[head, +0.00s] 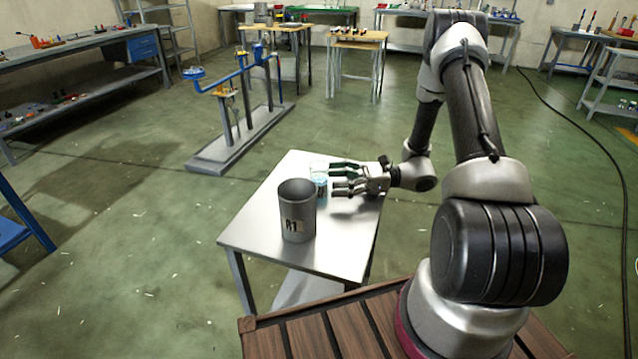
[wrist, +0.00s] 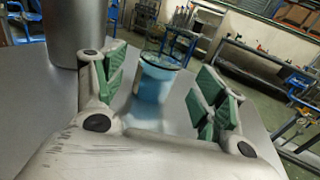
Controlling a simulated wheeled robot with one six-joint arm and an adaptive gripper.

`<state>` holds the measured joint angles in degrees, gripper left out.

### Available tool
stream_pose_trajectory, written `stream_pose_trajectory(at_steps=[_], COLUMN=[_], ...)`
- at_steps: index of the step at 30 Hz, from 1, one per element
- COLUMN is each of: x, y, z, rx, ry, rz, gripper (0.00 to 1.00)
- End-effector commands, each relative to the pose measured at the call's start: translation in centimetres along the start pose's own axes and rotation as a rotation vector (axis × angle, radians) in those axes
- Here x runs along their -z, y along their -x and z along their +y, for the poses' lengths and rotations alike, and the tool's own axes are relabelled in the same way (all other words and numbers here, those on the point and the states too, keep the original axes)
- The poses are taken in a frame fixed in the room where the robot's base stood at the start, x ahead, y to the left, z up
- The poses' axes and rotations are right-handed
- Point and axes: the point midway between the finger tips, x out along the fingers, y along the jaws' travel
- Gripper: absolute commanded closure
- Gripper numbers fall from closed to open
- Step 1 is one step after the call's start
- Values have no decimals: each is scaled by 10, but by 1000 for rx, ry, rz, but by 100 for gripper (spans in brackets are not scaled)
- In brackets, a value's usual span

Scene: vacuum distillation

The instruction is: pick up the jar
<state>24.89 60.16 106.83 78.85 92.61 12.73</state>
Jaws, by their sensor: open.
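The jar (wrist: 157,80) is a small clear vessel with blue contents and a dark rim. It stands upright on the metal table (head: 262,220). In the wrist view it sits between my two open fingers, a little beyond their tips, with space on both sides. In the head view the jar (head: 320,184) is partly hidden by my gripper (head: 337,180), which comes in level from the right. My gripper also shows in the wrist view (wrist: 160,87), its green-padded fingers apart and nothing held.
A tall grey metal cylinder (head: 297,222) marked R1 stands on the table close to the jar, nearer the head camera. It shows at the left of the wrist view (wrist: 75,30). A blue apparatus (head: 236,80) stands on the floor behind. The table's left part is clear.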

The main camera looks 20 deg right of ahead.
Motion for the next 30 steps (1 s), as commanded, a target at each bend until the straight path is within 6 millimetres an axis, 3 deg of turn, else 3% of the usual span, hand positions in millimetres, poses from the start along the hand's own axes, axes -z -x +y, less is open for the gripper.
stream_pose_trajectory(at_steps=[5,13,20,27,29,30], x=[0,0,0,0,0,0], y=[-11,-50,-53,-53,-53,-53], z=[0,1,0,0,0,0], rx=[0,-1,1,1,1,1], ry=[-1,0,0,0,0,0], rz=[0,1,1,1,1,1], gripper=[29,29,29,72,83,84])
